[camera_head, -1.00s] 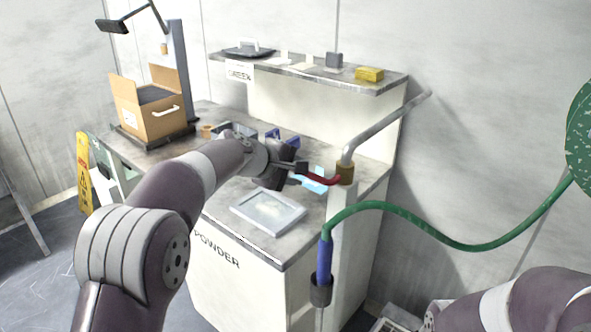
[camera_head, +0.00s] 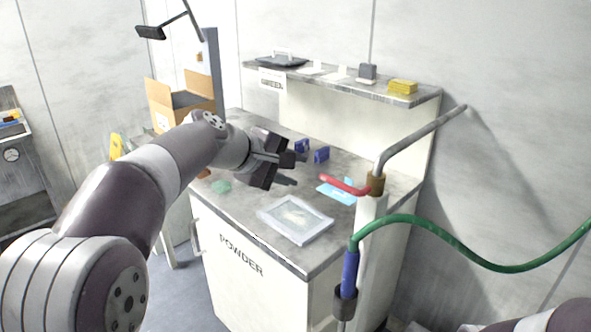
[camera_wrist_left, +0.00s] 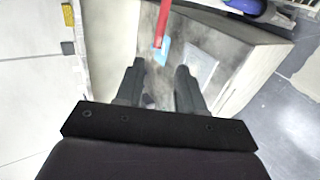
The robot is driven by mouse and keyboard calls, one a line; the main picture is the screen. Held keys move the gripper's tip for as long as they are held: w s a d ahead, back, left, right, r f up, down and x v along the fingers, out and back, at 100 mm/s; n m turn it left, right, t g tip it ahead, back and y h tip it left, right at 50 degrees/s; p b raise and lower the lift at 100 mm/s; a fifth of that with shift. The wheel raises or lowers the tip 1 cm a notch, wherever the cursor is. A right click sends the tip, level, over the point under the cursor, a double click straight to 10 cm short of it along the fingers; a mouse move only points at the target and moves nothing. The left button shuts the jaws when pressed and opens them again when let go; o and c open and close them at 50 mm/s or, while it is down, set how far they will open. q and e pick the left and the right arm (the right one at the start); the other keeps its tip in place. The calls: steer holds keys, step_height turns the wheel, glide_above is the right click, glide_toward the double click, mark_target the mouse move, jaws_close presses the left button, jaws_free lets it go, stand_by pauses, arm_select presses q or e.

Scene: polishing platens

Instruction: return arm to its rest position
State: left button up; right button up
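My left arm reaches in from the left over the powder bench. Its gripper (camera_head: 290,170) is above the worktop, left of the red handle (camera_head: 345,185) and apart from it. Its two dark fingers are spread with nothing between them. In the left wrist view the gripper (camera_wrist_left: 160,75) also shows a clear gap between the fingers, with the red handle (camera_wrist_left: 162,22) beyond the tips. My right arm shows only as a link at the lower right; its gripper is out of frame.
A clear shallow tray (camera_head: 297,220) and a light blue sheet (camera_head: 336,194) lie on the worktop (camera_head: 240,205). Blue blocks (camera_head: 321,155) stand behind. A shelf (camera_head: 345,81) holds a yellow sponge (camera_head: 403,87). A green hose (camera_head: 480,256) runs right from the pipe. A cardboard box (camera_head: 172,105) stands at left.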

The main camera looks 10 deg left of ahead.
arm_select(q)
steer(key=s+a+f+m+g+y+p, duration=0.2)
steer(key=s+a+f+m+y, duration=0.1)
steer(key=s+f, duration=0.3)
steer(key=s+a+f+m+g+y+p, duration=0.2)
steer(key=s+a+f+m, duration=0.15)
steer(key=f, duration=0.55)
steer(key=s+f+m+g+y+p, duration=0.1)
steer(key=s+m+p, duration=0.1)
steer(key=s, duration=0.6)
steer(key=s+a+f+m+g+p, duration=0.1)
steer(key=s+m+g+p, duration=0.1)
steer(key=s+p, duration=0.3)
steer(key=s+m, duration=0.1)
steer(key=s, duration=0.2)
steer(key=shift+s+f+g+y, duration=0.2)
steer(key=shift+f+g+y, duration=0.1)
steer(key=shift+y, duration=0.1)
